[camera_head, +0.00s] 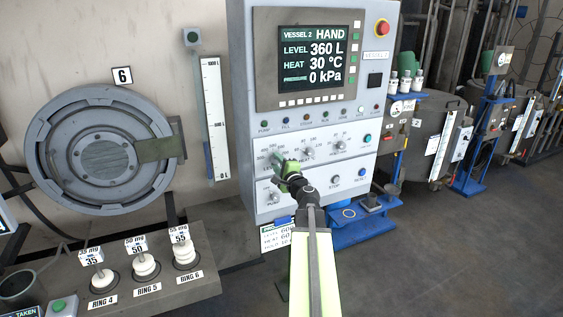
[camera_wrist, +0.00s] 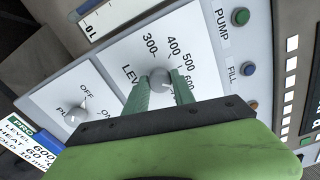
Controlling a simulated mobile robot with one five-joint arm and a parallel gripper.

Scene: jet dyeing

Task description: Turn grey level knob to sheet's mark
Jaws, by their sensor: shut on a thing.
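The grey level knob (camera_wrist: 160,75) sits on a white dial plate (camera_wrist: 125,68) with marks from 300 to 600. My gripper (camera_wrist: 161,88) is shut on it in the wrist view, with one green finger on each side. Which mark the knob points at is not clear. In the head view my gripper (camera_head: 286,168) covers the knob at the panel's lower left. The sheet (camera_head: 276,237) hangs below the panel; in the wrist view the sheet (camera_wrist: 30,140) reads level 600, partly cut off. The screen (camera_head: 313,62) reads level 360 L, heat 30 °C, pressure 0 kPa.
The pump knob (camera_wrist: 75,112) is close to the left of my gripper in the wrist view. The heat knob (camera_head: 308,152) and another knob (camera_head: 340,146) are to the right. A red stop button (camera_head: 382,28) is at the top.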

